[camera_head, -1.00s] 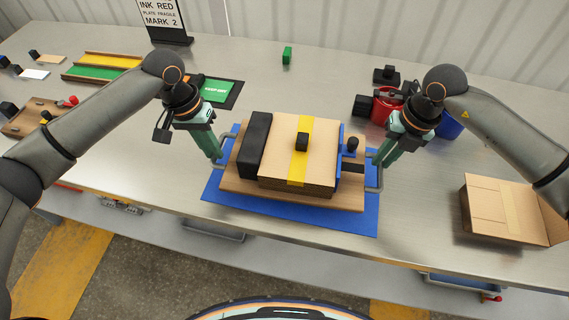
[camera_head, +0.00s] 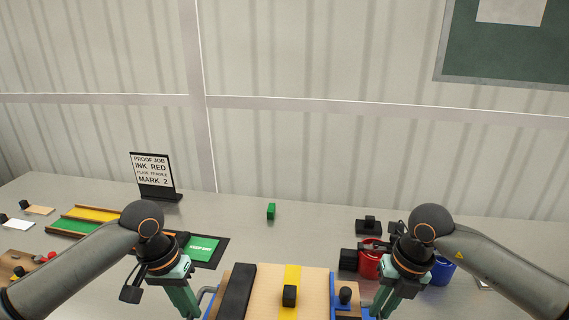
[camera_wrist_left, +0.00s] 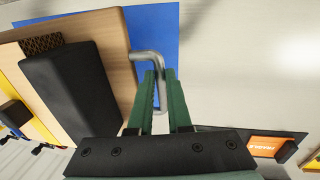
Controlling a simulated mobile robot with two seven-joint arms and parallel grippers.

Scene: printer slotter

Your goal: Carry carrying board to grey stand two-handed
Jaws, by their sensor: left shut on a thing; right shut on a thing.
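The wooden carrying board (camera_wrist_left: 118,45) shows in the left wrist view with a bent metal handle (camera_wrist_left: 150,57). It bears a black block (camera_head: 236,291) and a cardboard-coloured stack (camera_head: 312,283) with a yellow band. My left gripper (camera_head: 188,308) is shut on the handle at the board's left side; its green fingers (camera_wrist_left: 160,82) flank that handle in the left wrist view. My right gripper (camera_head: 384,306) is at the board's right side, shut on its handle, whose grip is mostly cut off by the frame's bottom edge. I cannot identify a grey stand.
A blue mat (camera_wrist_left: 153,22) lies under the board. Behind it stand a green block (camera_head: 271,211), a sign (camera_head: 153,172), a red container (camera_head: 369,267) and a blue one (camera_head: 443,271). A green keep-dry plate (camera_head: 203,248) lies left. Bare grey table (camera_head: 300,238) lies behind the board.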

